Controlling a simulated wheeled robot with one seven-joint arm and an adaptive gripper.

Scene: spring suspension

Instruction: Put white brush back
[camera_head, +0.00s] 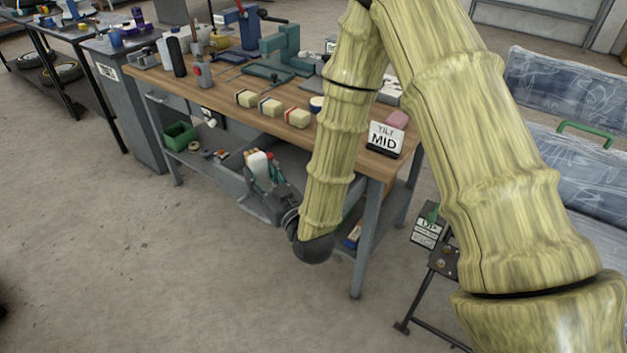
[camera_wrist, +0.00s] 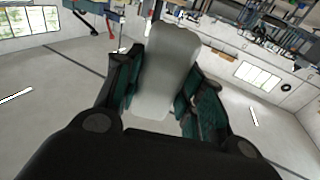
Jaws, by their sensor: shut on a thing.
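The white brush (camera_head: 258,163) is in my gripper (camera_head: 263,178), in front of the workbench's near side and below the level of its top. In the wrist view the brush (camera_wrist: 168,72) is a pale, smooth, rounded piece between the two green-padded fingers of my gripper (camera_wrist: 160,92). The fingers are shut on its lower part, and its broad end stands out beyond them. I cannot make out bristles in either view.
A green bin (camera_head: 180,135) sits on the lower shelf. Open floor lies in front.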

